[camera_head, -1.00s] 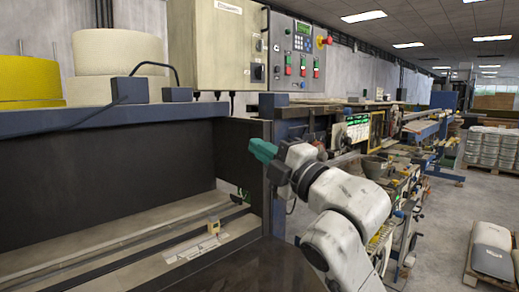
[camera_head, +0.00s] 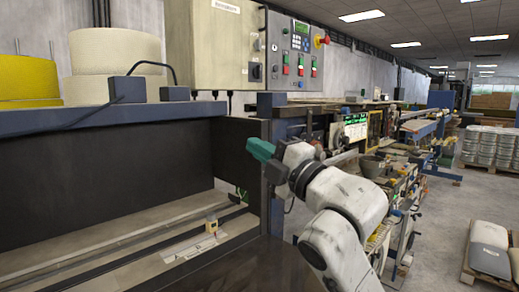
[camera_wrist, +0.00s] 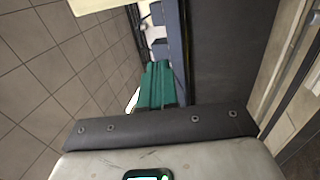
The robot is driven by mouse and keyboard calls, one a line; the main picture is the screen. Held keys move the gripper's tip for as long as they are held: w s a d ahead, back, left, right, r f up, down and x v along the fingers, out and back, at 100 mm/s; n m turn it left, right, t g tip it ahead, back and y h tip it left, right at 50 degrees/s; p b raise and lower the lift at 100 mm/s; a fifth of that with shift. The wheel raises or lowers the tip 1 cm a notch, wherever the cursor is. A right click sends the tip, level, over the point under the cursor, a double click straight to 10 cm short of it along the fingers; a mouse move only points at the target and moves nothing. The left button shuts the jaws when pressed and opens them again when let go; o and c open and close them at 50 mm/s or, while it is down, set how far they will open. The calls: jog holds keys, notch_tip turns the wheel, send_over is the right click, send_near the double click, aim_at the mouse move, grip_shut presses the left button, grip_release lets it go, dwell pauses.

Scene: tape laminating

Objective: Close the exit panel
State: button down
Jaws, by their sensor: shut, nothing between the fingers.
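My gripper (camera_head: 259,150) has green fingers and is shut and empty. In the head view it is at the right end of the machine, in front of the blue-grey post (camera_head: 274,190). In the wrist view the shut green fingers (camera_wrist: 158,84) point beside that post and a dark panel face (camera_wrist: 235,50). I cannot tell whether they touch. A dark upright panel (camera_head: 240,155) stands at the opening's right end. A glossy dark panel (camera_head: 240,268) spreads out low in front, its lower part cut off. I cannot tell for sure which is the exit panel.
The machine's long opening (camera_head: 110,240) holds a rail and a small beige block (camera_head: 211,224). A control box (camera_head: 291,52) and tape rolls (camera_head: 115,62) sit above. Another machine line (camera_head: 370,130) runs behind my arm.

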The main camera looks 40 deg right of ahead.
dwell(0.4)
jog(key=b+v, duration=1)
jog(key=b, duration=0.7)
jog(key=shift+s+f, duration=0.15)
jog(key=shift+s, duration=0.2)
jog(key=shift+s, duration=0.15)
